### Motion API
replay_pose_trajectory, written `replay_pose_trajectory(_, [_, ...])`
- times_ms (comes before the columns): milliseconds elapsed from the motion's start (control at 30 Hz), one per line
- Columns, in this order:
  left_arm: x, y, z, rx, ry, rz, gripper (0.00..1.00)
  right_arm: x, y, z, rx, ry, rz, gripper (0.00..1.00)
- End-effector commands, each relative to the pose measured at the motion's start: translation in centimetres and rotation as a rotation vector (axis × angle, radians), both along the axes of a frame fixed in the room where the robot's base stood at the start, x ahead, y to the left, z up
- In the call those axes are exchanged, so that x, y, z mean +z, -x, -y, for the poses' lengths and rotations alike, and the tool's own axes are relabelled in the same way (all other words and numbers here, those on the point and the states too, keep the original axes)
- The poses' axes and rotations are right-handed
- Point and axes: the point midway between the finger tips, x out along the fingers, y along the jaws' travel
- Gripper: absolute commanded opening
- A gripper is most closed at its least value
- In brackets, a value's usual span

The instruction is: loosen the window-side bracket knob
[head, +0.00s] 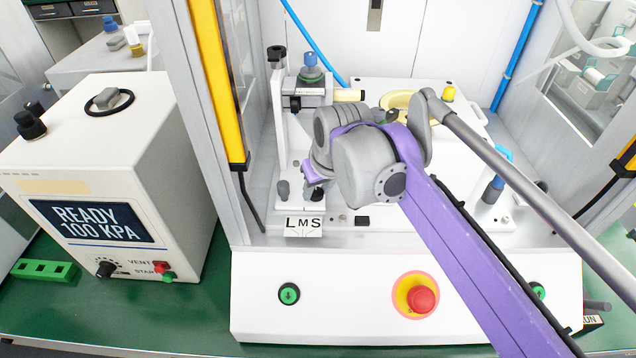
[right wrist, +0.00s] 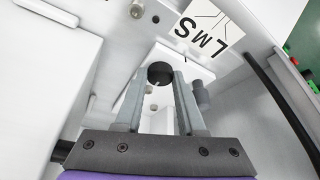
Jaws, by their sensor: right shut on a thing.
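A black round knob (right wrist: 160,74) sits on a white bracket block behind the LMS label. My right gripper (right wrist: 160,82) is shut on this knob, one finger on each side of it. In the head view the right gripper (head: 315,190) reaches down at the left part of the press bed, and its arm hides much of the bed. The knob (head: 316,194) shows only partly there. Whether the knob has turned cannot be told. My left gripper is not in view.
A dark grey peg (right wrist: 201,93) stands close beside the right finger. The LMS label (head: 304,226) is just in front. A yellow-edged frame post (head: 222,90) rises at left. A control box (head: 110,180) reads READY 100 KPA. A red emergency button (head: 421,299) is on the front panel.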

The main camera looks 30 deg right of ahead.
Motion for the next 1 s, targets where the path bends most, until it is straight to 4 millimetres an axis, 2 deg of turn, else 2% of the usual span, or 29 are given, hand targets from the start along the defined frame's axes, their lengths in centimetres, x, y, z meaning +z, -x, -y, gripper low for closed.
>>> replay_pose_trajectory(233, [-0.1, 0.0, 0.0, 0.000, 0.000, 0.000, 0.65, -0.1, 0.0, 0.0, 0.000, 0.000, 0.000, 0.00])
replay_pose_trajectory(267, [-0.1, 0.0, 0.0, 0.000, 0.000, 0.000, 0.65, -0.1, 0.0, 0.0, 0.000, 0.000, 0.000, 0.42])
replay_pose_trajectory(400, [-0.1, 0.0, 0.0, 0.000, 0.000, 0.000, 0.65, -0.1, 0.0, 0.0, 0.000, 0.000, 0.000, 0.67])
replay_pose_trajectory(767, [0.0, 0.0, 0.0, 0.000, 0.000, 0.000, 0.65, 0.3, 0.1, 0.0, -0.001, 0.001, 0.001, 0.69])
replay_pose_trajectory(867, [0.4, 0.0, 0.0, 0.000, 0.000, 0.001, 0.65, 1.3, 0.5, 0.0, -0.001, 0.001, 0.001, 0.69])
replay_pose_trajectory(1000, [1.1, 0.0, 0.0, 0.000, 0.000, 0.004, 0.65, 3.9, 1.5, -0.1, -0.002, 0.000, 0.001, 0.69])
